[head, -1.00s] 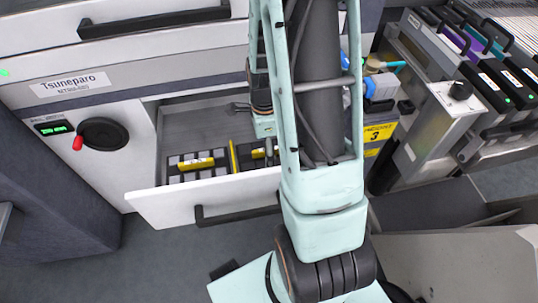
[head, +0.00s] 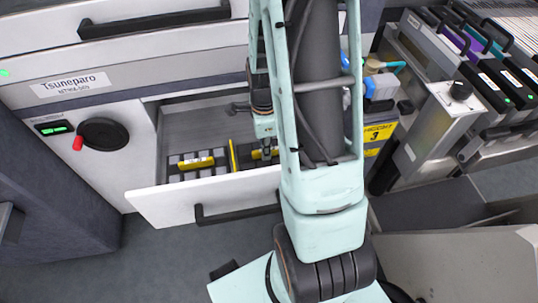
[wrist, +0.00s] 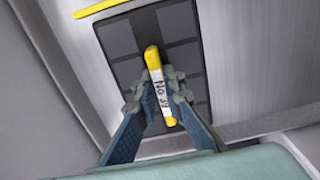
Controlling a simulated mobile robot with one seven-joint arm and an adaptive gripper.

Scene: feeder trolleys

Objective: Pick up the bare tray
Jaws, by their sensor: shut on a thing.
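A dark tray (wrist: 181,54) with empty grey square cells lies in the open drawer (head: 170,206). A yellow handle (wrist: 152,59) with a white label runs along its middle. My gripper (wrist: 157,84) is shut on this handle, one finger on each side. In the head view my gripper (head: 265,150) reaches down into the drawer at the right-hand tray, and my arm hides that tray's right part. A second tray (head: 179,177) with grey cells and a yellow handle (head: 196,163) lies to its left.
A yellow strip (head: 232,156) stands between the two trays. The drawer front has a black handle (head: 236,211). A cabinet with a red-knobbed black dial (head: 103,133) is at the left. Feeder units (head: 490,80) and a yellow sign (head: 379,133) are at the right.

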